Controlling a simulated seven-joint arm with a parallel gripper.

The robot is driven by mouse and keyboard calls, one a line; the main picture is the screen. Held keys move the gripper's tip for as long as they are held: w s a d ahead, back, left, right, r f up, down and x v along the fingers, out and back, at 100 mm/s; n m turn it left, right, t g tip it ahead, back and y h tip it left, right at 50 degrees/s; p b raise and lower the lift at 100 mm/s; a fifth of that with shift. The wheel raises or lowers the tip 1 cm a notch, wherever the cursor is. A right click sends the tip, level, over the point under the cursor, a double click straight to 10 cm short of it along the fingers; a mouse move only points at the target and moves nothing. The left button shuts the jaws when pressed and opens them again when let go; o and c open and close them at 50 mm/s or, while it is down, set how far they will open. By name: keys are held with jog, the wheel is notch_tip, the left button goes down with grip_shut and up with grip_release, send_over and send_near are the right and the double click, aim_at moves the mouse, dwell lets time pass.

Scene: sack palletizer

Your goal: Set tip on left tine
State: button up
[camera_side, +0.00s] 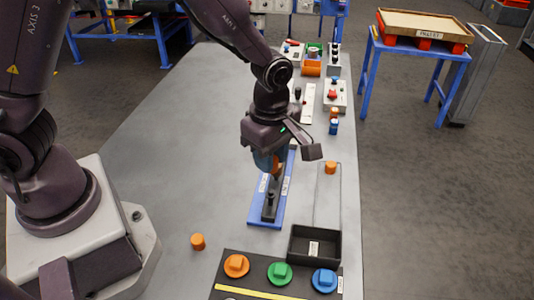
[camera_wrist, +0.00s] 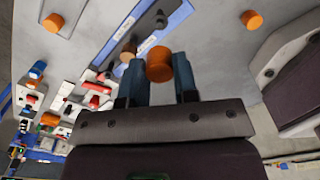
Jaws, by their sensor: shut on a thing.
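My gripper (camera_side: 268,168) is shut on an orange cylindrical tip (camera_wrist: 159,66), which sits between the blue fingers in the wrist view. In the side view the gripper is over the far part of a blue base (camera_side: 256,216) with a dark fixture (camera_side: 269,203) on it. The blue base also shows in the wrist view (camera_wrist: 176,22), just beyond the held tip. A brownish round end (camera_wrist: 128,53) is beside the left finger; I cannot tell if it is a tine or a tip. The gripper hides the fixture's far end.
Loose orange tips stand on a pale plate (camera_side: 331,168) at right and on the table (camera_side: 197,241) at left. A black tray (camera_side: 314,245) and a panel with orange, green and blue knobs (camera_side: 280,273) are in front. Small devices line the back right. The table's left is clear.

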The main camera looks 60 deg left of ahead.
aim_at(270, 191)
jog(key=shift+f, duration=2.35)
jog(key=shift+f, duration=1.25)
dwell(0.7)
jog(key=o, duration=1)
jog(key=shift+c, duration=0.2)
jog(key=shift+r, duration=0.1)
jog(key=shift+r, duration=3.95)
